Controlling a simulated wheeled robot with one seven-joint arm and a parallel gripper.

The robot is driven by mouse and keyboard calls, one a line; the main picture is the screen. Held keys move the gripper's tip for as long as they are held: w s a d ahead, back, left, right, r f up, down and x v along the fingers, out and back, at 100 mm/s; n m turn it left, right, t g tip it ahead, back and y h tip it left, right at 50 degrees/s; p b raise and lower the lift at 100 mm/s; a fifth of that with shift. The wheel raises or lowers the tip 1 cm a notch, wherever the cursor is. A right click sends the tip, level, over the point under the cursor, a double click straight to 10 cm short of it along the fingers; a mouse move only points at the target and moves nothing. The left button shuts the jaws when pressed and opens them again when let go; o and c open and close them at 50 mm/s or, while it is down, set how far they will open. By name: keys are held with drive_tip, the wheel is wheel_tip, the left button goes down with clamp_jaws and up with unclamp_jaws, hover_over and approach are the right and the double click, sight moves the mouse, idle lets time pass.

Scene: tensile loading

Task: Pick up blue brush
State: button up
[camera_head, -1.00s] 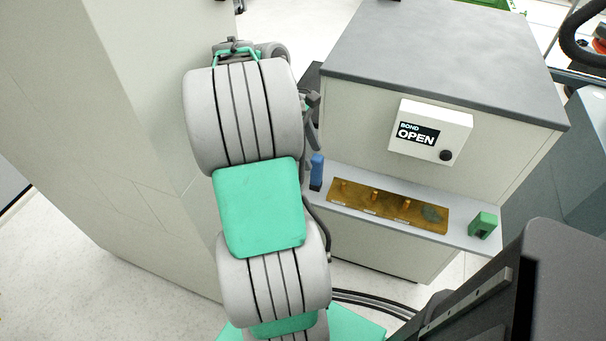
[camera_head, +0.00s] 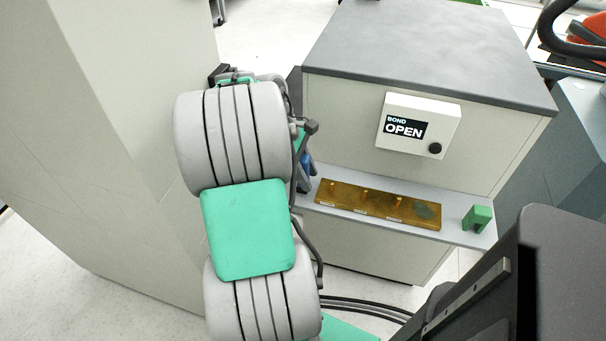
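The blue brush (camera_head: 306,164) stands at the left end of the light grey shelf on the front of the cabinet. My arm's grey and green links cover its left side, so only a narrow blue strip shows. Dark and green parts of my arm's far end are just above and beside the brush. The fingers of my gripper are hidden behind the arm, so I cannot see their opening or whether they touch the brush.
A brass-coloured plate (camera_head: 345,201) with several small pegs lies on the shelf (camera_head: 455,232), right of the brush. A green block (camera_head: 477,217) stands at the shelf's right end. A white box reading "BOND OPEN" (camera_head: 418,124) is on the cabinet front (camera_head: 335,115). A tall pale panel (camera_head: 110,130) is at left.

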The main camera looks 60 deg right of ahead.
clamp_jaws()
drive_tip(key=shift+r, duration=0.1)
idle(0.3)
